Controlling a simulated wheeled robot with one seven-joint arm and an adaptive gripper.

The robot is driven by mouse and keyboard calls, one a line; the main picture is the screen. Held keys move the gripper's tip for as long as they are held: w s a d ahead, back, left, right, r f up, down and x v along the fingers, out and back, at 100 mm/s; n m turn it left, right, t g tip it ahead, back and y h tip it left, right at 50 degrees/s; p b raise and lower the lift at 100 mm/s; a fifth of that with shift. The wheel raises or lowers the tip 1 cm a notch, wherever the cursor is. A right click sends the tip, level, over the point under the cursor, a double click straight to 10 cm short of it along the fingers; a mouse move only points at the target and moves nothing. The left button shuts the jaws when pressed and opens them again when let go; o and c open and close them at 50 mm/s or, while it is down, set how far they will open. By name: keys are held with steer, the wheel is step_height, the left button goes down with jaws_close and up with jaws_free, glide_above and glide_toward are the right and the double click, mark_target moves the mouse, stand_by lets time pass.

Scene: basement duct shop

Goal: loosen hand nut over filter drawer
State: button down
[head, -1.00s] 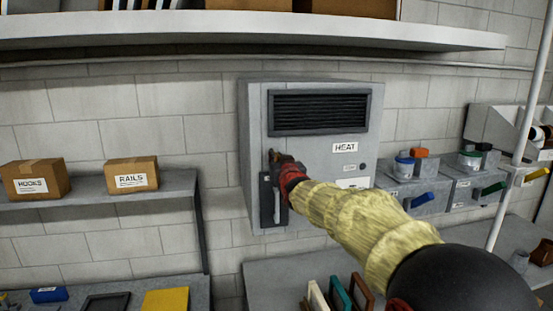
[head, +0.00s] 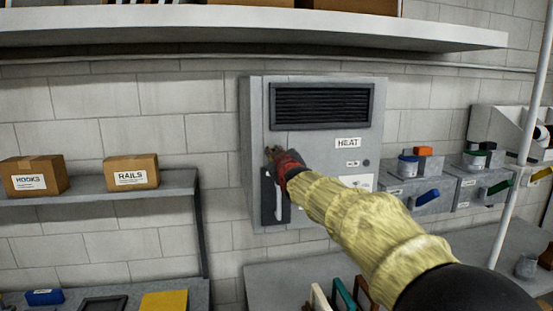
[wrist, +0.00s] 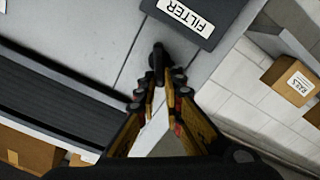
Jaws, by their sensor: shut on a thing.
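The hand nut (wrist: 157,62) is a small dark knob on the grey heater cabinet (head: 315,222). In the wrist view it sits between the fingertips of my gripper (wrist: 158,82), which is shut on it. In the head view my gripper (head: 276,158) is at the cabinet's left front, and it hides the nut. The drawer front looks flush with the cabinet.
A dark louvre grille (head: 321,106) is above my gripper. A white shelf (head: 200,30) overhangs the cabinet. A side shelf (head: 180,182) at left holds boxes marked HOOKS (head: 34,176) and RAILS (head: 131,172).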

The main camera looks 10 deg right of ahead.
steer(key=n, duration=0.3)
steer(key=f+n+p, duration=0.1)
steer(key=n, duration=0.3)
steer(key=a+n+p, duration=0.1)
steer(key=n, duration=0.3)
steer(key=shift+f, duration=0.35)
steer(key=shift+n, duration=0.4)
steer(key=c, duration=2)
jaws_free()
steer(key=shift+o, duration=0.4)
steer(key=s, duration=1.2)
